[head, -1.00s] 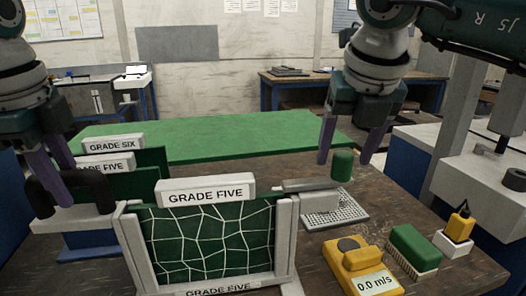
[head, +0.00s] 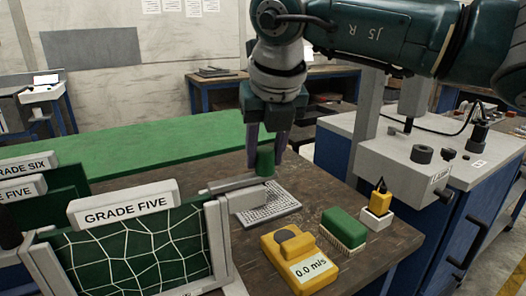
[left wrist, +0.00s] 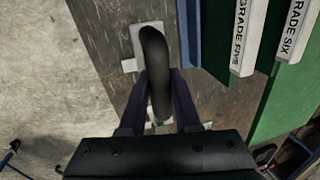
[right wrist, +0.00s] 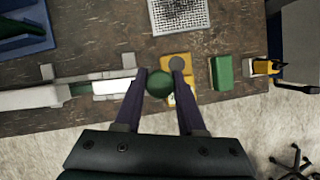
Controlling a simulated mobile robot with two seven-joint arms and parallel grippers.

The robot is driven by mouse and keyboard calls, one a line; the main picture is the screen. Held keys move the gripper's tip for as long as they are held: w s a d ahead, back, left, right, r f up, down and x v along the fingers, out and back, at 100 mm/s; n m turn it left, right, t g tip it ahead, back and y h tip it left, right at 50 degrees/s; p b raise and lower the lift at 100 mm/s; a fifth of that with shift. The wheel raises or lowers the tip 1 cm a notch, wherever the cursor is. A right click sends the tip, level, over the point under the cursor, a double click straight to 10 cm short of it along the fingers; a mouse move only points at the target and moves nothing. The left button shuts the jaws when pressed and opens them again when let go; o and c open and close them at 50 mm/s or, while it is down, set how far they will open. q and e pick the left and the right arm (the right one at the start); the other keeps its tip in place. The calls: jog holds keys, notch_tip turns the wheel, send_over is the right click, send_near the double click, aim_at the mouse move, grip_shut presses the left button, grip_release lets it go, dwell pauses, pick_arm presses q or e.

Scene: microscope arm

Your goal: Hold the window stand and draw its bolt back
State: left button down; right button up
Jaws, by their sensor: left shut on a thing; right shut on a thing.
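The window stand (head: 214,235) is a pale frame around a green pane with a white net pattern, under a "GRADE FIVE" label. A grey bolt (head: 228,184) runs along its upper right side and ends in a green upright knob (head: 265,163). My right gripper (head: 264,150) is shut on the green knob, which shows between the fingers in the right wrist view (right wrist: 159,84). My left gripper (left wrist: 161,80) is shut on the thick black curved handle (left wrist: 154,48) at the stand's left side. The left gripper is outside the head view.
A grey perforated plate (head: 277,202) lies behind the bolt. A yellow meter (head: 290,256), a green brush (head: 344,228) and a small holder with a yellow tool (head: 377,216) stand to the right. Other graded panels (head: 26,165) stand at the left. A green mat (head: 140,147) lies behind.

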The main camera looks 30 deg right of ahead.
grip_shut()
dwell(0.6)
jog(key=shift+s+d, duration=0.1)
jog(key=shift+d, duration=1.35)
jog(key=o, duration=1)
grip_release()
jog(key=shift+r, duration=0.1)
jog(key=v, duration=1.2)
